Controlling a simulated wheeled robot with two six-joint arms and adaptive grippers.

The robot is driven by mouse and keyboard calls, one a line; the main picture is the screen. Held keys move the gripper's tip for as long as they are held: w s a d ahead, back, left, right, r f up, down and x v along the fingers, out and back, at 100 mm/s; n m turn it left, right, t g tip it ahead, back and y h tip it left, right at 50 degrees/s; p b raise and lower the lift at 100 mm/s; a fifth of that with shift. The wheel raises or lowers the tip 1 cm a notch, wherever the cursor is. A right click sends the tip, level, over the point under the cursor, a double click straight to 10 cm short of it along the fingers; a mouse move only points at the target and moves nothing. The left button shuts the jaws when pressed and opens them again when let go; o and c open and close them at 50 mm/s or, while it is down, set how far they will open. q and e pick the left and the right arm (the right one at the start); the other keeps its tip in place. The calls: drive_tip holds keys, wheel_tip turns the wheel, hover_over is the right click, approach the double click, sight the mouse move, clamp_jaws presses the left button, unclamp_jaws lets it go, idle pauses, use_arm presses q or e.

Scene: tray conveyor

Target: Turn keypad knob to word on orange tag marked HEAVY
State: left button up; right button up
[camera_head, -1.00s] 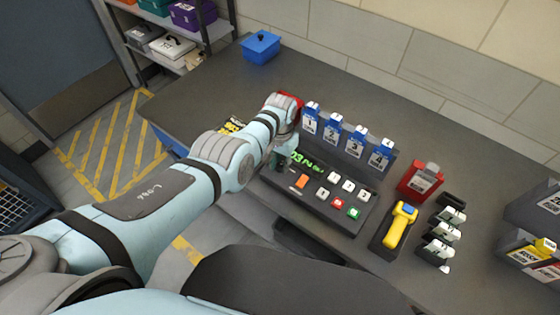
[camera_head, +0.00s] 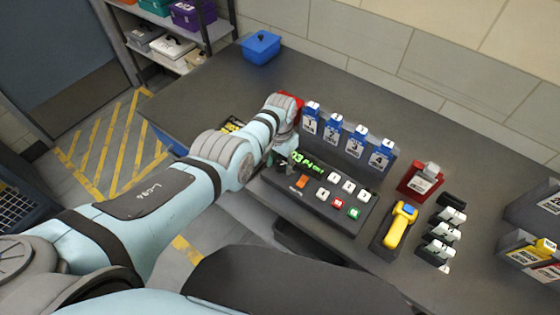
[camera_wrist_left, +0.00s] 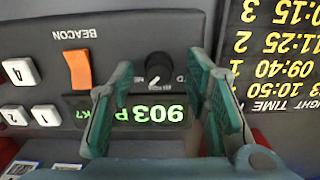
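The keypad panel (camera_head: 325,205) lies on the counter, with a green lit display (camera_head: 309,163). Its black knob (camera_wrist_left: 158,68) shows in the left wrist view beside the display, with a white pointer mark; the lettering around it is partly hidden. My left gripper (camera_wrist_left: 160,66) is open, its two green fingers on either side of the knob with gaps showing. In the head view my left gripper (camera_head: 281,158) is at the panel's far left end and hides the knob. I cannot make out an orange tag reading HEAVY. My right gripper is out of view.
An orange BEACON switch (camera_wrist_left: 78,68) and several buttons sit near the knob. Numbered blue holders (camera_head: 345,140) stand behind the panel. A yellow-handled scanner (camera_head: 398,228) and red box (camera_head: 420,180) are to the right. A yellow-lettered board (camera_wrist_left: 275,55) is beside the panel.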

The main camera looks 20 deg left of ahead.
sight(280, 164)
use_arm(q)
wheel_tip(280, 164, up, 12)
idle(0.5)
